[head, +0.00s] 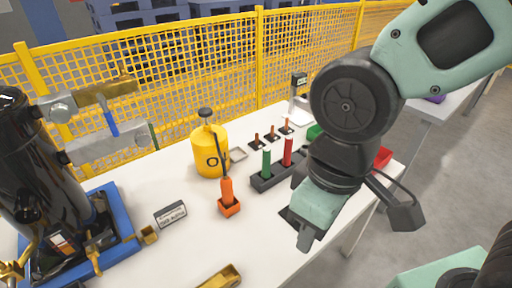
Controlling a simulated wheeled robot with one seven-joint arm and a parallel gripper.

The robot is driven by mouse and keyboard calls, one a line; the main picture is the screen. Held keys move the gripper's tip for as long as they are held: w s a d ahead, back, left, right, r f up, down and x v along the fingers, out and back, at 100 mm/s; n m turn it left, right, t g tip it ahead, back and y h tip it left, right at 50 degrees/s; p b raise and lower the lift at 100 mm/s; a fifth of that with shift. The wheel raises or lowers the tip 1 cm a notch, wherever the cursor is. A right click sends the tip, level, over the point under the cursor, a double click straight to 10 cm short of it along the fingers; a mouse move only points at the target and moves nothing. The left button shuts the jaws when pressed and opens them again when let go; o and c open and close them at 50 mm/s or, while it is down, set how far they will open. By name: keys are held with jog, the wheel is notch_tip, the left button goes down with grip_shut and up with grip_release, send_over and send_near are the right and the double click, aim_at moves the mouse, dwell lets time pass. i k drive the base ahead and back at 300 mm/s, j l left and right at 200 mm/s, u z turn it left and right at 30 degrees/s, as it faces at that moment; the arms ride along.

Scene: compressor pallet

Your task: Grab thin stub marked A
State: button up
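Three thin copper-brown stubs stand in small dark bases at the back of the white table, in the head view: a left one (256,139), a middle one (272,132) and a right one (286,125). Their markings are too small to read, so I cannot tell which is A. My gripper (304,238) points down over the table's front right part, nearer to me than the stubs and apart from them. Its fingertips are small and seen edge-on, so their opening is unclear. I see nothing held in it.
A dark holder (262,184) with a green and a red stick stands between the stubs and my gripper. A yellow canister (209,152) and an orange bottle (227,192) stand left. A black compressor (35,170) fills the far left. Yellow mesh fence (190,75) runs behind the table.

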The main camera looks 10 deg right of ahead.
aim_at(286, 130)
jog(key=i+l+u, duration=0.1)
jog(key=l, duration=0.25)
jog(key=i+l+u, duration=0.1)
jog(key=i+l, duration=0.15)
jog(key=i+l+u, duration=0.1)
jog(key=l, duration=0.4)
jog(key=i+l+u, duration=0.1)
jog(key=l, duration=0.3)
jog(key=i+l, duration=0.2)
jog(key=l, duration=0.2)
jog(key=u, duration=0.05)
